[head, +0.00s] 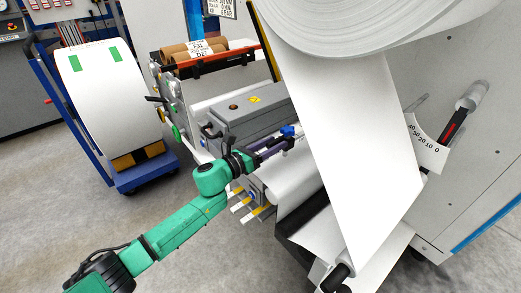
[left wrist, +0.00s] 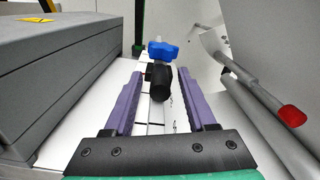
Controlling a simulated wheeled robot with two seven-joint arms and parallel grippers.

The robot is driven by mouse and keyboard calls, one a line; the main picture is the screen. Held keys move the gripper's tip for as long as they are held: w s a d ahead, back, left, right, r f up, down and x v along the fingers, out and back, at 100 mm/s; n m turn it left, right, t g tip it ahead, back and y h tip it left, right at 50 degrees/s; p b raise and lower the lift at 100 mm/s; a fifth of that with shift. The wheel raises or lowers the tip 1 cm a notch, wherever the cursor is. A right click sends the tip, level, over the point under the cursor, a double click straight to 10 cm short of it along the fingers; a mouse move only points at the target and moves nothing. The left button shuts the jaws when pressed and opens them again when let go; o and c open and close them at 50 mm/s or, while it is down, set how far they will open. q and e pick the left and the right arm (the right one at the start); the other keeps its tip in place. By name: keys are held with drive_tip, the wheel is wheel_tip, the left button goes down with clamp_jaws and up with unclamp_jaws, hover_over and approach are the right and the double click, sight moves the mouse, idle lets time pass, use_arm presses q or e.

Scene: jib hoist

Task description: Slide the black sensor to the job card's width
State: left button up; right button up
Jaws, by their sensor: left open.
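The black sensor (left wrist: 158,82) with a blue knob (left wrist: 161,51) sits over the white surface in the left wrist view. The blue knob also shows small in the head view (head: 288,131). My left gripper (left wrist: 159,74) is open, with one purple finger on each side of the sensor; I see gaps between them and the black body. In the head view my left gripper (head: 276,146) reaches in beside the grey box. Dark marks on the white surface lie under the sensor, too small to read. A printed card (head: 220,8) hangs at the top; its text is not legible. My right gripper is not in view.
A grey box (head: 250,118) stands left of the sensor. A wide white web (head: 345,140) runs down from a big roll (head: 365,22) on the right. A red-tipped bar (left wrist: 291,116) is right of the gripper. A blue cart (head: 146,173) holds another roll.

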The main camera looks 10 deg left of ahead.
use_arm(q)
drive_tip(key=b+v, duration=0.1)
drive_tip(key=v, duration=1.3)
drive_tip(key=shift+b, duration=0.4)
